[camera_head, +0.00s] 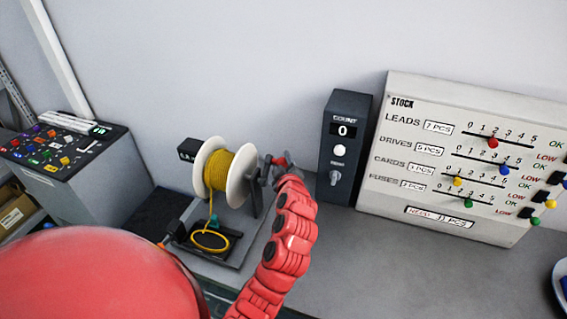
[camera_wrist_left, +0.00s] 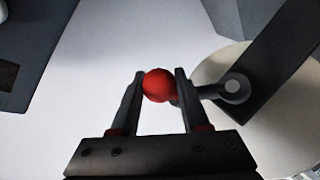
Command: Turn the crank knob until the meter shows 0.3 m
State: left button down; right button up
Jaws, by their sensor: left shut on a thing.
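The crank knob is a red ball (camera_wrist_left: 159,86) on a dark crank arm (camera_wrist_left: 212,92) beside a white spool (camera_head: 209,172) wound with yellow cord (camera_head: 232,172). My left gripper (camera_head: 277,164) is at the spool's right side, and in the left wrist view its two fingers (camera_wrist_left: 160,76) are closed around the red knob. In the head view the gripper mostly hides the knob. The meter is a small black box (camera_head: 188,150) left of the spool; its digits are too small to read. My right gripper is not in view.
A dark counter box (camera_head: 345,145) reading 0 and a white stock board (camera_head: 450,160) with coloured knobs stand to the right. A grey cabinet (camera_head: 100,185) is at left. Bench (camera_head: 390,265) is clear in front of the board.

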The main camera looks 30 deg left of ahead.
aim_at(277, 163)
pick_arm(q)
jog(key=shift+s+d, duration=0.1)
jog(key=shift+s, duration=0.2)
jog(key=shift+s, duration=0.1)
jog(key=shift+s+r, duration=0.1)
jog(key=shift+s, duration=0.15)
jog(key=shift+s+d+r, duration=0.15)
jog(key=shift+s+r, duration=0.1)
jog(key=shift+s, duration=0.2)
jog(key=shift+s+d+r, duration=0.15)
jog(key=shift+s+r, duration=0.1)
jog(key=shift+s, duration=0.2)
